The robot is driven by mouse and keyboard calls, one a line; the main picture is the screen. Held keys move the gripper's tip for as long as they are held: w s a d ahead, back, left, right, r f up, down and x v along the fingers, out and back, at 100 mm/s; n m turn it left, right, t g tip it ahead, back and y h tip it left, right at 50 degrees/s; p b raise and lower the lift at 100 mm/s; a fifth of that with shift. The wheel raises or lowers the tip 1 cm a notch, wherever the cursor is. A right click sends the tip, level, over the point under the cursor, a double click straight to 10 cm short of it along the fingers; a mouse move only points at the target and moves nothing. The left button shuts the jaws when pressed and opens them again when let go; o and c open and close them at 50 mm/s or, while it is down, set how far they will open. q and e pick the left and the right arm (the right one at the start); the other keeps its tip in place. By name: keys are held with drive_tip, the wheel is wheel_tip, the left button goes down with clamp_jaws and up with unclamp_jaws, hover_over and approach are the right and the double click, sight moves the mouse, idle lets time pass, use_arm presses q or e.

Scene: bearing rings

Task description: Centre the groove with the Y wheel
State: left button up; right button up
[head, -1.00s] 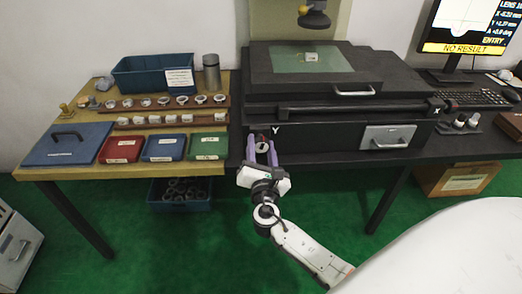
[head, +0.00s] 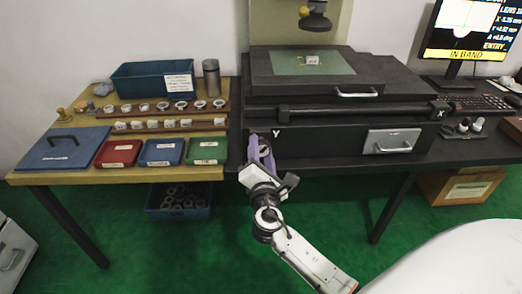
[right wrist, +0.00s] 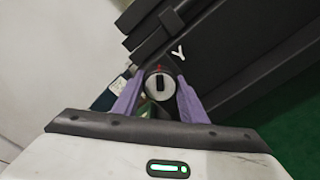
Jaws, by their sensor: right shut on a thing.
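My right gripper (head: 263,153) is at the front left of the black measuring machine (head: 330,138), beside its white Y mark. In the right wrist view its purple fingers (right wrist: 160,95) are shut on the Y wheel (right wrist: 160,84), a round pale knob with a dark slot and a red mark above it. In the head view the fingers mostly hide the wheel. A small pale part (head: 312,60) lies on the green glass stage (head: 290,66). The monitor (head: 468,32) shows a white shape and a yellow "IN BAND" bar. My left gripper is not in view.
The camera head (head: 314,18) hangs above the stage. The X end (head: 438,107) is at the machine's right. A wooden table (head: 50,174) on the left holds rings on racks, coloured boxes and a blue bin (head: 150,78).

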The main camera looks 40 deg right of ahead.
drive_tip(key=o, duration=1.1)
drive_tip(key=shift+c, duration=0.2)
drive_tip(key=v, duration=1)
drive_tip(key=shift+s+b, duration=0.15)
drive_tip(key=shift+b, duration=0.15)
drive_tip(key=shift+a+f, duration=0.1)
drive_tip(key=shift+f, duration=0.05)
